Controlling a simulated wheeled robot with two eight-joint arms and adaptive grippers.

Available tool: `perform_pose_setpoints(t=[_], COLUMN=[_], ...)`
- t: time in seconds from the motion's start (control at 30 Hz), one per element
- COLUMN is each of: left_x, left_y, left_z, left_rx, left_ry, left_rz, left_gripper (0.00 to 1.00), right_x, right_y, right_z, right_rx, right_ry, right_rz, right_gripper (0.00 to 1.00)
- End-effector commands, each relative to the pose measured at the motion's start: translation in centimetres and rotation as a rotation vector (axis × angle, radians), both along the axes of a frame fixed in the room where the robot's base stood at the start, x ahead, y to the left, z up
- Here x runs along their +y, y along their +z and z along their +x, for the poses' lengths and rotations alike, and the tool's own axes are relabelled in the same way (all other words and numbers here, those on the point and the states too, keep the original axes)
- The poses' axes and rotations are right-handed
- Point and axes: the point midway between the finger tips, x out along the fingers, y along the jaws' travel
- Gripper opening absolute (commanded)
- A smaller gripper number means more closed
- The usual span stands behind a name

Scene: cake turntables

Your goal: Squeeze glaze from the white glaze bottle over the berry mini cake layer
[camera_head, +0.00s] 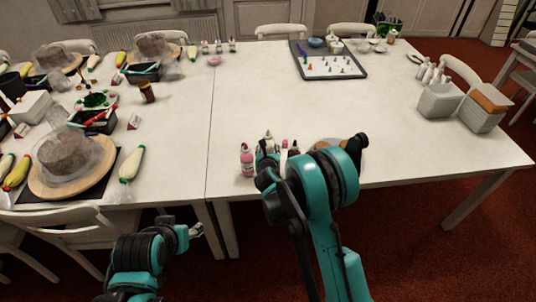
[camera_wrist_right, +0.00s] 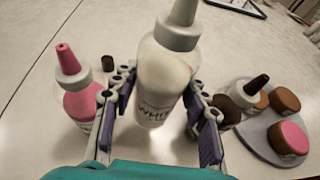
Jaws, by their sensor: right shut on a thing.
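The white glaze bottle (camera_wrist_right: 162,82) stands between the fingers of my right gripper (camera_wrist_right: 165,118) in the right wrist view, nozzle toward the top of the picture. That gripper is shut on its body. I cannot tell whether its base touches the table. The berry mini cake layer (camera_wrist_right: 288,138), with a pink top, sits on a grey plate (camera_wrist_right: 262,148) to the right of the gripper, with brown mini cakes. In the head view my right arm hides most of the plate. My left gripper (camera_head: 196,230) hangs low in front of the table; its fingers are too small to read.
A pink bottle (camera_wrist_right: 78,95) stands left of the right gripper, and a brown-tipped bottle (camera_wrist_right: 240,98) stands between it and the plate. Cake turntables (camera_head: 75,180) and piping bags crowd the left table. A dark tray (camera_head: 330,68) lies at the back; the table's middle right is clear.

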Motion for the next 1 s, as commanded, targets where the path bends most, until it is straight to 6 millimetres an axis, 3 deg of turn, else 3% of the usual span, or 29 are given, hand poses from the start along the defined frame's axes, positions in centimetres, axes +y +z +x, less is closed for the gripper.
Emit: perform_pose_setpoints(t=[0.07, 0.1, 0.2, 0.63, 0.77, 1.0], left_x=[0.0, 0.0, 0.0, 0.0, 0.0, 0.0], left_y=[0.8, 1.0, 1.3, 1.1, 0.6, -0.4], left_z=[0.0, 0.0, 0.0, 0.0, 0.0, 0.0], left_rx=[0.0, 0.0, 0.0, 0.0, 0.0, 0.0], left_ry=[0.0, 0.0, 0.0, 0.0, 0.0, 0.0], left_rz=[0.0, 0.0, 0.0, 0.0, 0.0, 0.0], left_gripper=[0.53, 0.53, 0.53, 0.53, 0.53, 0.53], right_x=[0.0, 0.0, 0.0, -0.4, -2.1, -6.4], right_y=[1.9, 2.5, 3.5, 4.0, 4.0, 4.2], right_z=[0.0, 0.0, 0.0, 0.5, 2.1, 5.3], right_rx=[-0.001, -0.001, -0.001, 0.013, 0.063, 0.267], right_ry=[0.0, 0.0, 0.0, -0.03, -0.145, -0.507], right_rz=[0.0, 0.0, 0.0, 0.005, 0.033, 0.213], right_gripper=[0.32, 0.37, 0.33, 0.33, 0.33, 0.33])
